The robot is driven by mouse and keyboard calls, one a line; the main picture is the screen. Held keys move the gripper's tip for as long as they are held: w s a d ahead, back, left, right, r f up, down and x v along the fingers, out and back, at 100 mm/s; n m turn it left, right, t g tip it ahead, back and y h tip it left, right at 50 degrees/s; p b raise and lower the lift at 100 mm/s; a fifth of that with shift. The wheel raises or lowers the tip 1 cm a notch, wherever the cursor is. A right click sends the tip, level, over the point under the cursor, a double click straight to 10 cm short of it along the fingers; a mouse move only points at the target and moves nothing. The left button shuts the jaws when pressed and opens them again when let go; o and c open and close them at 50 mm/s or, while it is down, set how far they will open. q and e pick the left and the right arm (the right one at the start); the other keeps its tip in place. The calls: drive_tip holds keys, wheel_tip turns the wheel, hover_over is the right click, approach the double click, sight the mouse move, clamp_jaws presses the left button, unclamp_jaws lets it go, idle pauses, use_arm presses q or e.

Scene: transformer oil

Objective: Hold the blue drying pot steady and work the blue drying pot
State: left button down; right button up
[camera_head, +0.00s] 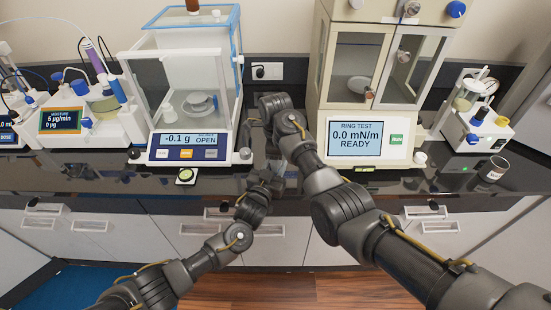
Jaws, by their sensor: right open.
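I cannot make out a blue drying pot for certain; it may be hidden or too small to tell. My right gripper (262,122) is open above the counter, just right of the balance, with its fingers partly hidden by its own wrist. My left gripper (270,176) is low over the counter's front part, below the right one. Its fingers are small and dark, and I cannot tell whether they hold anything. The balance (187,140) reads -0.1 g and OPEN, with a small round dish on its pan.
The ring test instrument (357,139) stands right of my arms and reads READY. The moisture instrument (62,121) is at the left. A round green-topped item (186,175) lies before the balance.

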drive_tip(key=shift+r, duration=2.25)
drive_tip(key=shift+w+r+m, duration=0.2)
drive_tip(key=shift+w+r, duration=0.05)
drive_tip(key=shift+r, duration=0.35)
drive_tip(key=shift+w+r+m, duration=0.2)
drive_tip(key=shift+r, duration=0.35)
drive_tip(key=shift+s+r+m, duration=0.1)
drive_tip(key=shift+r+m, duration=0.45)
drive_tip(key=shift+m, duration=0.25)
drive_tip(key=shift+s+m, duration=0.3)
drive_tip(key=shift+m, duration=0.2)
drive_tip(key=shift+f, duration=4)
drive_tip(key=shift+c, duration=0.4)
